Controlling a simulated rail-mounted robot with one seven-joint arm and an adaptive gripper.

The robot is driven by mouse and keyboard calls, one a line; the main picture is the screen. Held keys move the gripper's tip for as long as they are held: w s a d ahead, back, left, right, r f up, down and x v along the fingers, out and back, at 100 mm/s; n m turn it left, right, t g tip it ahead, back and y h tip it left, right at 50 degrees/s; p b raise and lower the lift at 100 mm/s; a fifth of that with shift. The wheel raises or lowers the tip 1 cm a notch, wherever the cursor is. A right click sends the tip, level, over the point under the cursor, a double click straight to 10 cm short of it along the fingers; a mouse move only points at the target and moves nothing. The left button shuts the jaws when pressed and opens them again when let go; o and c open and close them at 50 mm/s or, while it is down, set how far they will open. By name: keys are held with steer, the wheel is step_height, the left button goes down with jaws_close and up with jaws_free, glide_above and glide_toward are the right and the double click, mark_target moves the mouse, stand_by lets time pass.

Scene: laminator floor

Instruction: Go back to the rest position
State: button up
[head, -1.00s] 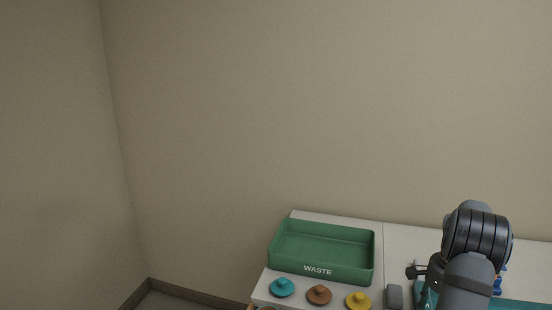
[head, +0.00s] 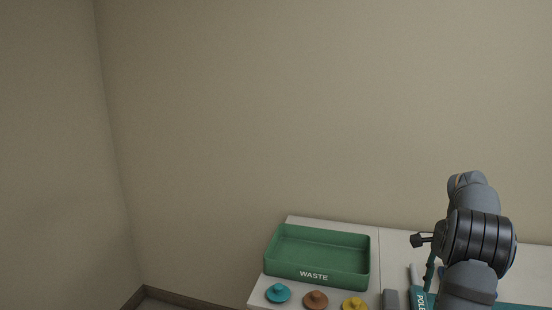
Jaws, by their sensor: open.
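My arm rises at the right of the head view, its grey and black links in front of the work table. My gripper (head: 430,270) is mostly hidden behind these links; only a narrow dark part shows at their left, above the table. It is open, and I see nothing held in it. A dark fitting sticks out to the left above it. The fingertips cannot be made out clearly.
The pale table (head: 393,245) stands against the wall. A green WASTE tray (head: 318,276) looks empty. In front are a teal knob (head: 278,293), a brown knob (head: 316,299) and a yellow knob (head: 354,304). A grey block (head: 390,299) and a teal lettered strip (head: 419,301) lie near my arm.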

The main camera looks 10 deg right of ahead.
step_height(320, 180, down, 11)
steer(key=shift+f, duration=0.1)
steer(key=shift+r+n+p, duration=0.35)
steer(key=shift+n+p, duration=0.25)
steer(key=shift+n, duration=0.1)
steer(key=n+p, duration=0.2)
steer(key=n, duration=0.2)
steer(key=n+p, duration=0.2)
steer(key=n, duration=0.1)
steer(key=n+p, duration=0.3)
steer(key=n, duration=0.1)
steer(key=shift+r+n, duration=0.1)
steer(key=shift+n, duration=0.3)
steer(key=n+p, duration=0.3)
steer(key=n, duration=0.2)
steer(key=shift+w+r+b, duration=0.1)
steer(key=shift+r+b, duration=0.2)
steer(key=shift+r, duration=0.75)
